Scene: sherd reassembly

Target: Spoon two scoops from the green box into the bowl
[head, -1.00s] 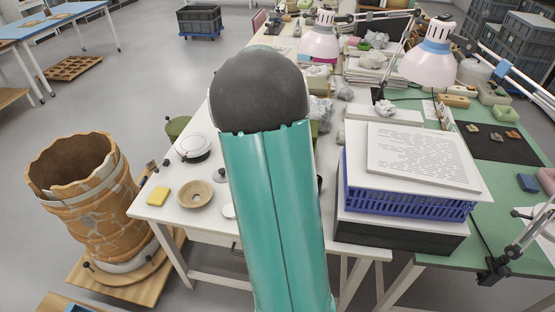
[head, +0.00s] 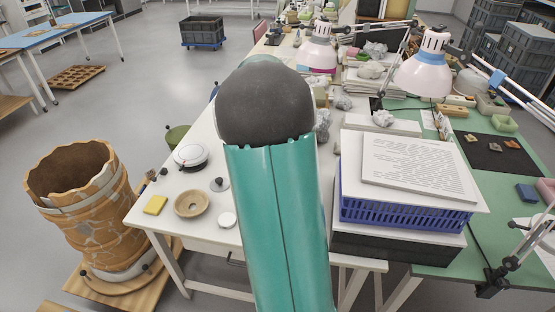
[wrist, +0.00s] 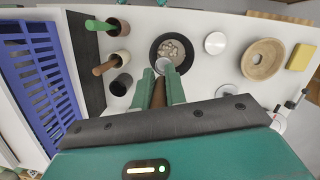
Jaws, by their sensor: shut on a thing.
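My gripper (wrist: 159,90) shows in the wrist view with its green fingers closed on a brown handle (wrist: 159,96). A small grey rounded end (wrist: 165,67), seemingly of a spoon, shows beyond the fingertips. It overlaps the near edge of a black bowl (wrist: 157,47) holding pale bits; I cannot tell whether they touch. A tan ring-shaped bowl (wrist: 263,60) sits to the right, and in the head view (head: 193,203) it stands on the white table. My arm hides the gripper in the head view. A light green open box (head: 504,123) lies far right; no green box shows in the wrist view.
A white disc (wrist: 215,43) and yellow block (wrist: 300,56) lie on the white table. Holders with a green handle (wrist: 102,25) and brown handle (wrist: 105,67) stand left, beside a blue crate (wrist: 42,75). A large cracked pot (head: 90,215) stands left of the table.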

